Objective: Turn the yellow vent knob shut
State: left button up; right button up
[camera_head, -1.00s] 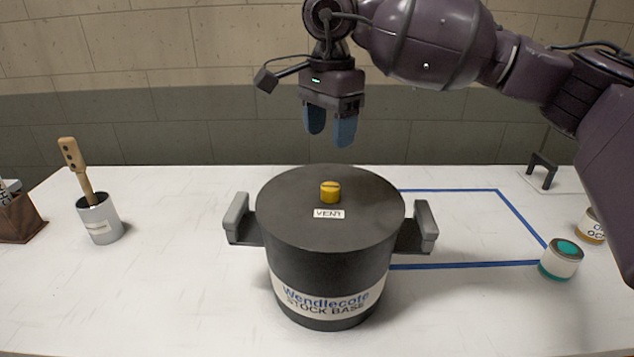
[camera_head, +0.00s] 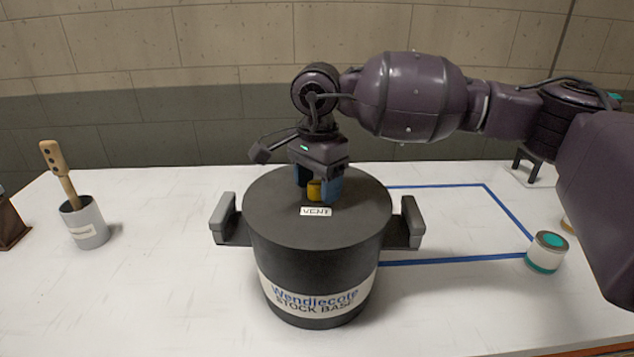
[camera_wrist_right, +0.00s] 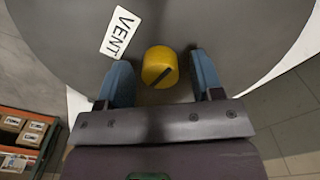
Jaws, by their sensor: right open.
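The yellow vent knob (camera_head: 315,190) stands on the lid of a dark stock pot (camera_head: 318,240), behind a white VENT label (camera_head: 316,211). In the right wrist view the knob (camera_wrist_right: 160,67) shows a dark slot line running diagonally across its top. My right gripper (camera_head: 318,188) points down over the lid. Its blue fingers are open, one on each side of the knob, and in the right wrist view (camera_wrist_right: 162,82) gaps show between the knob and both fingers. The right finger partly hides the knob's side in the head view. My left gripper is not in view.
The pot has grey side handles (camera_head: 411,221). A grey cup (camera_head: 85,223) with a wooden-handled tool stands at the left. The table's left front is clear.

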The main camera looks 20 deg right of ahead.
jog(key=c, duration=0.9)
